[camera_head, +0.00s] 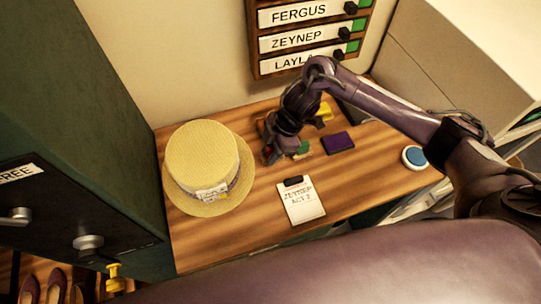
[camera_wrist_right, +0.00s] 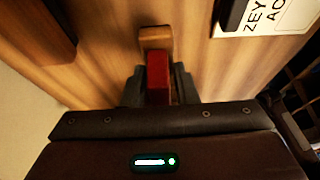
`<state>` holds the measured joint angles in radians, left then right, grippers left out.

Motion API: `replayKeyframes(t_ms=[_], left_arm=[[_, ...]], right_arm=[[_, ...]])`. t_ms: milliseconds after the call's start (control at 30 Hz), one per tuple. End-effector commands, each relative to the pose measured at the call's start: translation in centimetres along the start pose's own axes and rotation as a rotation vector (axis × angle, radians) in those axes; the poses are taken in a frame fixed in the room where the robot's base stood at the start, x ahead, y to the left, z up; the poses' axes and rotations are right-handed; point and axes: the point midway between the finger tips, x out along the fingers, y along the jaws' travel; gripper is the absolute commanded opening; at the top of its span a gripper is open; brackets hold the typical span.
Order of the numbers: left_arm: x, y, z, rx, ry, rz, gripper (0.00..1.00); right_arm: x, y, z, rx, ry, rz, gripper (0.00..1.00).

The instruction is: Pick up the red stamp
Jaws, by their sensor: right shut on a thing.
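The red stamp (camera_wrist_right: 157,72) shows in the right wrist view as a red block with a brown wooden end, set between the two dark fingers. My right gripper (camera_wrist_right: 158,86) is shut on its red part. In the head view the right gripper (camera_head: 271,154) points down over the table, to the right of the straw hat, and hides most of the stamp; only a small bit of red shows there. I cannot tell whether the stamp touches the table. My left gripper is not in view.
The straw hat (camera_head: 203,158) stands left of my right gripper. A clipboard (camera_head: 304,207) reading ZEYNEP ACT 2 lies in front. A green item (camera_head: 302,148), a purple pad (camera_head: 338,143), a yellow item (camera_head: 323,114) and a blue-topped round item (camera_head: 415,157) lie to the right.

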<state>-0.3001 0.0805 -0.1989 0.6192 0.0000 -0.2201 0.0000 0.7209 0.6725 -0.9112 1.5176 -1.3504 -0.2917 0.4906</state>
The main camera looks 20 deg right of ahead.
Motion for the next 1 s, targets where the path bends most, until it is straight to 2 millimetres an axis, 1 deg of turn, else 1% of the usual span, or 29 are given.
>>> replayKeyframes(t_ms=[133,233,300,500,600,733,833,1000], left_arm=[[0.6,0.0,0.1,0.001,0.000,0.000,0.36],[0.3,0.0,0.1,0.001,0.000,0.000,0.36],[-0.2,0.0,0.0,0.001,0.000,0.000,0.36],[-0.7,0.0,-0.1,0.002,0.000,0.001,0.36],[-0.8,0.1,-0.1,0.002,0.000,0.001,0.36],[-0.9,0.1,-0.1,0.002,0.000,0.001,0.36],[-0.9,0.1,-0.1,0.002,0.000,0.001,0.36],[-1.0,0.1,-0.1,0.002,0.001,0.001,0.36]], right_arm=[[-3.3,0.2,-1.3,-0.005,0.000,0.008,0.03],[-5.9,0.2,-2.4,-0.006,-0.002,0.008,0.03],[-7.8,0.3,-3.1,-0.007,-0.003,0.009,0.03],[-11.6,0.2,-4.7,-0.004,-0.002,0.006,0.03],[-13.1,0.1,-5.3,-0.004,-0.002,0.005,0.03],[-14.5,0.1,-5.9,-0.002,0.000,0.004,0.03],[-15.2,0.1,-6.3,-0.002,0.000,0.002,0.03],[-15.8,0.1,-6.5,0.000,0.000,0.001,0.03]])
